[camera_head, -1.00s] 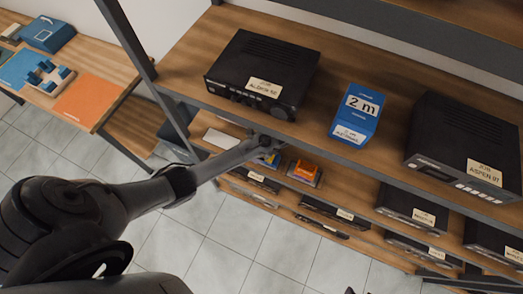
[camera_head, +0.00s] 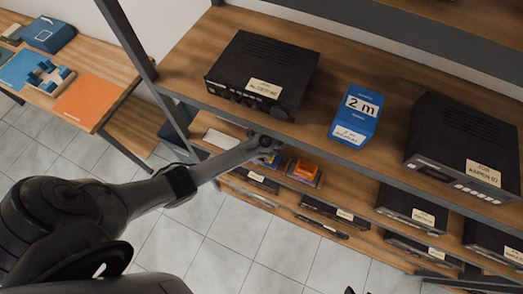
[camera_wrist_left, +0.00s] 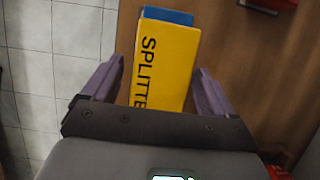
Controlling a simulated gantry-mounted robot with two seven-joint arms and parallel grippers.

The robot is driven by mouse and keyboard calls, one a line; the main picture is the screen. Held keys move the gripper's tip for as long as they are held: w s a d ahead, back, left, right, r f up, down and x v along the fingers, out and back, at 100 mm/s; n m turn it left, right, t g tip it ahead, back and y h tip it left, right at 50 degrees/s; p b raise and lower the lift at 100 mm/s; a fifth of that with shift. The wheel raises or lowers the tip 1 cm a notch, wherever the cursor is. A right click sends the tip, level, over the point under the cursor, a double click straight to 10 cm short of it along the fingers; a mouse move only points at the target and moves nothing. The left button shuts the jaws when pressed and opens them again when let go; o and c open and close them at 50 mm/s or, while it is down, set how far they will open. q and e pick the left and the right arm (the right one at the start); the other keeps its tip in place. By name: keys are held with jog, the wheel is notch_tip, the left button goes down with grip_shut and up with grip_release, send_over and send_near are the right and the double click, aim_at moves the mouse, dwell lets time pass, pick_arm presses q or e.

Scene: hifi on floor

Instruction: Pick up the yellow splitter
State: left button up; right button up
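The yellow splitter (camera_wrist_left: 163,65) is a yellow box with black "SPLITTER" lettering and a blue part at its far end, seen in the left wrist view. It lies on a wooden shelf. My left gripper (camera_wrist_left: 158,85) is open, with one finger on each side of the box; a gap shows beside the fingers, and I cannot tell any contact. In the head view my left gripper (camera_head: 266,150) reaches into the shelf below the top one, and the splitter there is mostly hidden by it.
An orange item (camera_head: 304,171) sits right of the gripper on the same shelf.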

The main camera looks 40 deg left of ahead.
pick_arm(q)
jog(key=c, duration=1.1)
jog(key=shift+o, duration=0.2)
jog(key=shift+r, duration=0.2)
